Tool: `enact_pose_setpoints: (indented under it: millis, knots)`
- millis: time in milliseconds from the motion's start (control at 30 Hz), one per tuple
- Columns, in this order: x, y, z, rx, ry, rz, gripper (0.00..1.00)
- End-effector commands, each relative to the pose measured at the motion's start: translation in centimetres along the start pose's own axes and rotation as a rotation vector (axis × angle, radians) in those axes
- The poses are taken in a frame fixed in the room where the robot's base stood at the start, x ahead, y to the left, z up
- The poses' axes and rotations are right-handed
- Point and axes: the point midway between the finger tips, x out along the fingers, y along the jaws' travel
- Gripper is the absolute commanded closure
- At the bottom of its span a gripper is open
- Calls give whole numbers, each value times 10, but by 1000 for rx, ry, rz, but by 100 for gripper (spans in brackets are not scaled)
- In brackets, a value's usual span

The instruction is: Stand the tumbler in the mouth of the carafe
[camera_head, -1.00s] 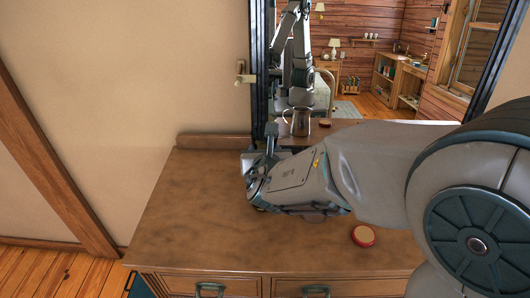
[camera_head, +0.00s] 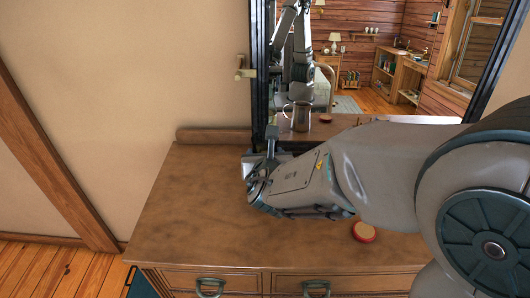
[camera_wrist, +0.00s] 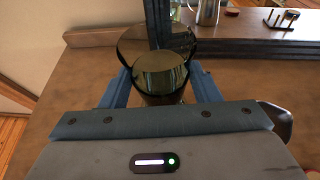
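In the wrist view, a dark glossy cup shape, which I take to be the tumbler (camera_wrist: 160,82), sits between the two blue fingers of my gripper (camera_wrist: 161,86), which lie close against its sides. Just beyond it is a wider dark, shiny round shape (camera_wrist: 150,40), perhaps the carafe's mouth. The two overlap, and I cannot tell whether they touch. In the head view, my gripper (camera_head: 262,155) is over the back of the dresser, and my arm hides both vessels. A metallic vessel with a handle (camera_head: 301,117) shows in the mirror, apparently the carafe's reflection.
The wooden dresser (camera_head: 190,215) is clear at its left. A small red-rimmed round item (camera_head: 364,232) lies at its front right. The tall dark-framed mirror (camera_head: 345,105) stands at the back, close beyond my gripper. The wall is behind.

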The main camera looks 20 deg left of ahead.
Motion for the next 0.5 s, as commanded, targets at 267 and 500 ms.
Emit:
enact_pose_setpoints:
  millis: [267, 500]
  knots:
    - [-24, 0, 2, 0, -1, 2, 44]
    - [-43, 0, 2, 0, -2, 0, 44]
